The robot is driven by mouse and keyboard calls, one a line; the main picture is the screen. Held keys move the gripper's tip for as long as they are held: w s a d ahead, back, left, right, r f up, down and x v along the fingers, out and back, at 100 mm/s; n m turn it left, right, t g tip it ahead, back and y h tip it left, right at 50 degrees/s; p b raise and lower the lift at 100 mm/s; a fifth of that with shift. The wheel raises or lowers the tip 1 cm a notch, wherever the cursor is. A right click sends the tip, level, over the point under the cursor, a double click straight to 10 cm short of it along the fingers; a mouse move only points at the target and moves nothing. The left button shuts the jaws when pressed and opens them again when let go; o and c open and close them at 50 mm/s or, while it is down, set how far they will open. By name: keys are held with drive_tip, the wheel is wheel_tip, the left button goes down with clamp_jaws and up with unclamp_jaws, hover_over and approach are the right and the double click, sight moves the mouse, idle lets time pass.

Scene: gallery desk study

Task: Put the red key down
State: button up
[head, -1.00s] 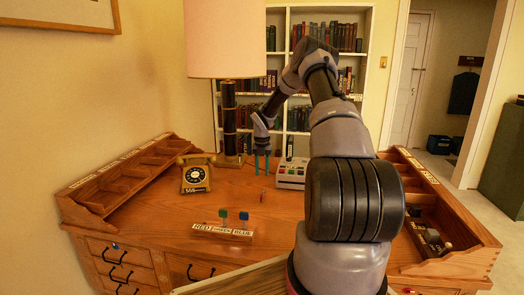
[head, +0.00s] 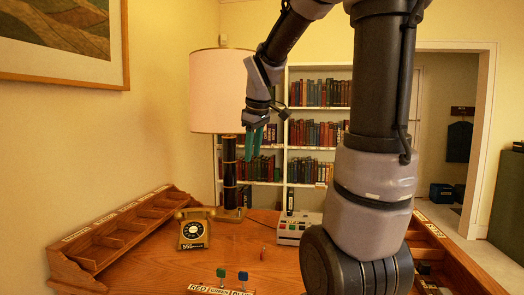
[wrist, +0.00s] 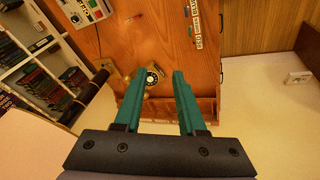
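My gripper (head: 253,157) is high above the desk, in front of the bookshelf. In the wrist view my gripper (wrist: 158,82) has its two teal fingers spread with nothing between them. The green key (head: 221,273) and the blue key (head: 243,277) stand upright at the labelled rack (head: 205,290), near the desk's front.
A gold rotary telephone (head: 193,234) stands left of the red piece. A tall lamp (head: 229,172) is behind it, and the white machine (head: 293,228) is to the right. Wooden pigeonhole trays (head: 120,238) line the desk's left side. The desk middle is largely clear.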

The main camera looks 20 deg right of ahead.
drive_tip(key=s+a+r+m+t+y, duration=0.1)
drive_tip(key=s+a+m, duration=0.1)
drive_tip(key=s+m, duration=0.3)
drive_tip(key=s+a+r+m+t+y, duration=0.1)
drive_tip(key=s+a+m+t, duration=0.1)
drive_tip(key=s+m, duration=0.4)
drive_tip(key=s, duration=0.5)
drive_tip(key=shift+r, duration=0.25)
